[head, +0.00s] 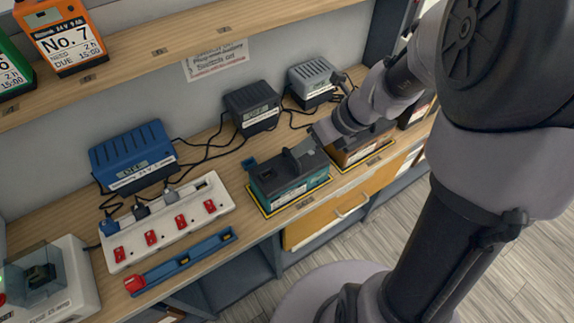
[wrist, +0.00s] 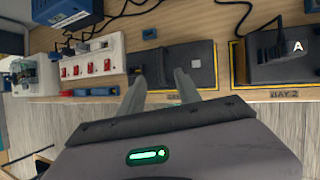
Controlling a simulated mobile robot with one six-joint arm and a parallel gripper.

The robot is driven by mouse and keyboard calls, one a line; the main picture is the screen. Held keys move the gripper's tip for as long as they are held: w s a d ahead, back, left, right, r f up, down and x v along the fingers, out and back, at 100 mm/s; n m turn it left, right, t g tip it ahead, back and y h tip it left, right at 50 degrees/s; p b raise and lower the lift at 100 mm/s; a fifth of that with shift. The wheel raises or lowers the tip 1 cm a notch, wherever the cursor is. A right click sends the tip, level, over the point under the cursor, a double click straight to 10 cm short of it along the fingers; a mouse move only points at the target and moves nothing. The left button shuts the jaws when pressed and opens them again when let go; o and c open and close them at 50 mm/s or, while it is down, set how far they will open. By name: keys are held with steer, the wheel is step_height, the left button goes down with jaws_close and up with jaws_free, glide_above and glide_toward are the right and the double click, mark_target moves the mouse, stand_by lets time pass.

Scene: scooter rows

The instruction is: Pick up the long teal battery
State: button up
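The long teal battery (head: 290,188) sits in a yellow-outlined bay at the bench's front edge, with a dark top and teal sides. In the wrist view its dark top (wrist: 170,56) shows a small grey square. My gripper (head: 298,152) is at the battery's top in the head view and hides part of it. In the wrist view my gripper (wrist: 160,76) has its two fingers apart, pointing at the battery's near side. Nothing is held between them. I cannot tell whether the fingers touch the battery.
A brown battery (head: 362,148) stands in the bay to the right, partly behind my arm. A white power strip (head: 166,224) and a blue level-like bar (head: 183,260) lie left. Blue (head: 133,158), black (head: 252,106) and grey (head: 314,80) chargers with cables stand behind. A shelf (head: 165,55) hangs above.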

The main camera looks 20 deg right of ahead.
mark_target(290, 170)
steer(key=shift+x, duration=1)
steer(key=b+x, duration=0.3)
steer(key=x, duration=0.1)
steer(key=shift+w+d+f+b, duration=0.1)
steer(key=shift+w+f+b, duration=0.15)
steer(key=shift+f+b, duration=0.1)
steer(key=shift+w+a+f, duration=0.1)
steer(key=shift+w+a, duration=0.05)
steer(key=shift+a, duration=0.05)
steer(key=shift+r, duration=0.25)
steer(key=shift+c, duration=0.4)
jaws_close()
